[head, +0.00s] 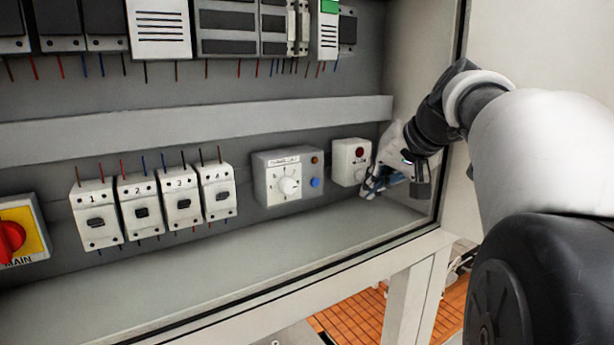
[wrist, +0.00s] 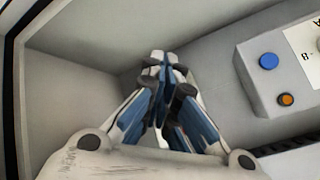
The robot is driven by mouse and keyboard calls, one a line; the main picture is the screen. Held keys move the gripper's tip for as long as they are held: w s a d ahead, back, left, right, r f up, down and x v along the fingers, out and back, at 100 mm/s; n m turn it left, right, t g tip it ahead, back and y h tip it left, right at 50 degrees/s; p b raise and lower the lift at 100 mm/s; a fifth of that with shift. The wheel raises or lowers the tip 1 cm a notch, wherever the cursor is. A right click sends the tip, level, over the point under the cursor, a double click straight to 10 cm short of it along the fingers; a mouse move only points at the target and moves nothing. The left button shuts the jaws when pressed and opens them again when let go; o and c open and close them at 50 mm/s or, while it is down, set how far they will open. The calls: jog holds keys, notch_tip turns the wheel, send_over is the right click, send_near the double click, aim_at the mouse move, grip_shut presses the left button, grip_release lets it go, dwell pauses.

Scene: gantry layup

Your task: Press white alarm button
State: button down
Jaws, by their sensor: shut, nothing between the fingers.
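The small white alarm box (head: 348,160) is on the back panel near the right end of the cabinet in the head view. It has a dark red light (head: 360,152) at its upper right. I cannot make out a white button; my gripper is close to the box's lower right part. My gripper (head: 369,188) is shut and empty, with its tips at or just in front of that corner; contact cannot be told. In the wrist view my gripper (wrist: 165,75) has its blue and grey fingers together, and the alarm box is not visible there, perhaps hidden behind them.
A grey dial box (head: 270,190) with a blue button (head: 316,183) and an orange lamp (head: 315,160) is left of the alarm box. Several numbered breakers (head: 180,195) and a red main switch (head: 10,238) are farther left. The cabinet side wall (wrist: 65,85) is close to my gripper.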

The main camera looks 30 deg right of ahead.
jog(key=shift+s+d+b, duration=0.2)
jog(key=shift+s+b, duration=0.75)
jog(key=shift+s, duration=1.5)
